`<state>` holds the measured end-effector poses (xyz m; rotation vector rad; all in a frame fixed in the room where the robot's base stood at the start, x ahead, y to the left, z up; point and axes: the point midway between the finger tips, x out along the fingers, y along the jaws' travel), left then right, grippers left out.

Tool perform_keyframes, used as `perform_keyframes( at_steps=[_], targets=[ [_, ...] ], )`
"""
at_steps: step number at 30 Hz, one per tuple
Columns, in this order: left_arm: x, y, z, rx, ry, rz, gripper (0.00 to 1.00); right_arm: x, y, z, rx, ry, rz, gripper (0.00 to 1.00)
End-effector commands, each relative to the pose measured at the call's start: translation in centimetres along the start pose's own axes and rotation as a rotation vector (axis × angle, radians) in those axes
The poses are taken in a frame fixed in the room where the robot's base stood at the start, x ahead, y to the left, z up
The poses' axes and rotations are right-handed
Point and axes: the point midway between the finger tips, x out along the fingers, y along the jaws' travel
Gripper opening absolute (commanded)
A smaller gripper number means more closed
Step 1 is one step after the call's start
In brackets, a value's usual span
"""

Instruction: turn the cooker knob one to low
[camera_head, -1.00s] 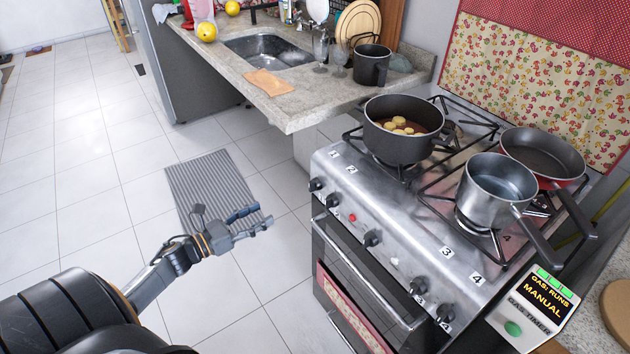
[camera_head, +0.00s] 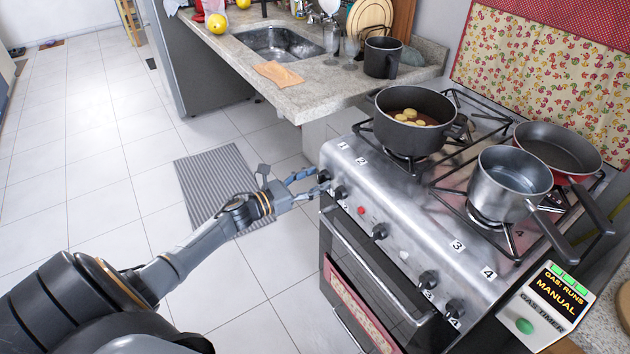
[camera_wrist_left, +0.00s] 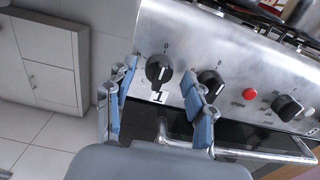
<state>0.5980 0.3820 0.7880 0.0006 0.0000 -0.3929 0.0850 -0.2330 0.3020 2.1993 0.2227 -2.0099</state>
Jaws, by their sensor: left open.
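Cooker knob one (camera_wrist_left: 159,69) is a black dial with a white pointer, above a "1" label (camera_wrist_left: 159,97) in the left wrist view. Its pointer stands roughly upright, a little tilted, near the "0" mark. My left gripper (camera_head: 318,181) is open in front of the knobs at the cooker's near left corner. In the left wrist view the fingers of my left gripper (camera_wrist_left: 160,100) stand either side of knob one's column, short of the knob, the right finger close to knob two (camera_wrist_left: 211,84). I cannot see contact. My right gripper is not in view.
The steel cooker (camera_head: 405,215) carries a pot of food (camera_head: 405,145), a saucepan (camera_head: 508,190) and a frying pan (camera_head: 560,165). An oven handle (camera_head: 365,262) runs below the knobs. A gas timer (camera_head: 545,305) stands at right.

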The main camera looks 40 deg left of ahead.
Motion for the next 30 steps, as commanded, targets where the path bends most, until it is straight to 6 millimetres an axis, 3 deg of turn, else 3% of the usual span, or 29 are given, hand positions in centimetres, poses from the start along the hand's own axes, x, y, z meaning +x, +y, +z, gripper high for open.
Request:
perform_keyframes(
  at_steps=[10, 18, 30],
  targets=[
    [0.4, 0.0, -0.1, -0.001, 0.001, 0.000, 0.54, 0.0, -0.5, -0.1, -0.001, 0.002, -0.006, 0.51],
    [0.4, 0.0, 0.0, -0.001, 0.001, 0.000, 0.01, 0.0, 0.1, 0.0, -0.002, 0.001, 0.001, 0.51],
    [0.4, 0.0, -0.1, -0.068, 0.000, 0.000, 0.01, 0.2, 0.5, 0.0, 0.000, 0.001, 0.005, 0.51]
  ],
)
